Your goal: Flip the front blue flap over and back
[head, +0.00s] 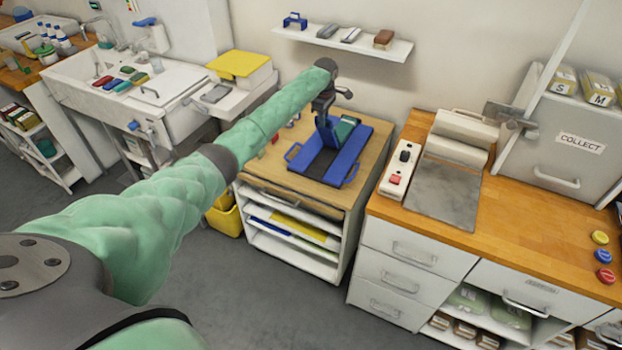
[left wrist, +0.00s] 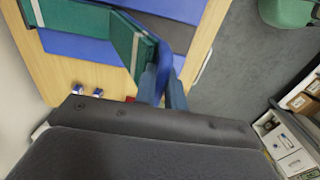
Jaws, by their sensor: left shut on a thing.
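The blue folding board (head: 316,169) lies on the wooden top of a low white cabinet, with blue loop handles at its edges. My left gripper (head: 323,108) is above the board, shut on the front blue flap (head: 327,132), which stands raised at a steep tilt. In the left wrist view, the left gripper's fingers (left wrist: 167,92) close around the flap (left wrist: 158,68), seen nearly edge-on. A green folded cloth (left wrist: 131,45) lies against the flap, and more green shows at the board's far side (head: 346,128). My right gripper is not in view.
A wooden counter (head: 412,200) with a roller machine (head: 462,135) stands to the right. A wall shelf (head: 344,42) with small items hangs behind the board. A sink (head: 150,85) is at left. A yellow bin (head: 225,215) stands on the floor.

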